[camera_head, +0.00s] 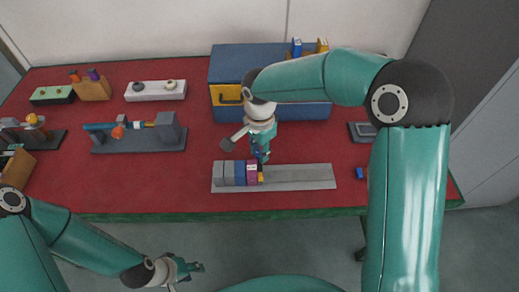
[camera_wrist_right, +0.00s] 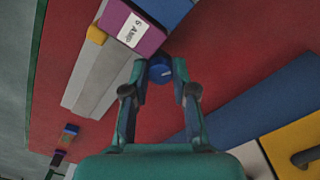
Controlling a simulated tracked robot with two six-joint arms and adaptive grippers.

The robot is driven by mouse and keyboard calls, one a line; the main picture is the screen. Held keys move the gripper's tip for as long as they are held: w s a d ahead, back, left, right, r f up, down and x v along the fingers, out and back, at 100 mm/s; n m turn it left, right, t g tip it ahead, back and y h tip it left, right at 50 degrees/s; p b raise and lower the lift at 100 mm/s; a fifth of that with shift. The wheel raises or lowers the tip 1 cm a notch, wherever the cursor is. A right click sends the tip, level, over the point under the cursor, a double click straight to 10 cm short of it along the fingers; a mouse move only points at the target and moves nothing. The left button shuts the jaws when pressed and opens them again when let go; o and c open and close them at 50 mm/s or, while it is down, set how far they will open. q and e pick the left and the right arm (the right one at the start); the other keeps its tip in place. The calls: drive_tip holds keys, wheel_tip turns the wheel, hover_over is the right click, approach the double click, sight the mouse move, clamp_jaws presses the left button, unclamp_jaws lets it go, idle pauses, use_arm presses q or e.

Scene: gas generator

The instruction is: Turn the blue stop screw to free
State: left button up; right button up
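The blue stop screw (camera_wrist_right: 160,70) is a small round blue knob with a pale mark on its face, seen in the right wrist view. My right gripper (camera_wrist_right: 161,66) has one fingertip on each side of it, and the tips appear to touch it. In the head view my right gripper (camera_head: 261,153) points down just above the row of blocks, largely covering the screw. My left gripper (camera_head: 196,267) hangs empty in front of the table, low in the head view; its finger opening is too small to judge.
A grey rail (camera_head: 300,177) carries grey, blue and purple blocks; the purple block (camera_wrist_right: 134,27) has a white "6 AMP" label. A blue cabinet (camera_head: 225,66) with a yellow drawer front stands behind my right gripper. A grey fixture (camera_head: 140,140) sits left on the red tabletop (camera_head: 185,195).

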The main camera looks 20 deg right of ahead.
drive_tip(key=shift+n, duration=0.5)
clamp_jaws()
drive_tip(key=n+b, duration=0.1)
drive_tip(key=n, duration=0.3)
drive_tip(key=shift+n, duration=0.3)
drive_tip(key=n, duration=0.5)
drive_tip(key=shift+w+r, duration=0.1)
drive_tip(key=shift+n, duration=0.3)
drive_tip(key=o, duration=0.9)
unclamp_jaws()
wheel_tip(320, 180, up, 12)
drive_tip(key=shift+f, duration=0.1)
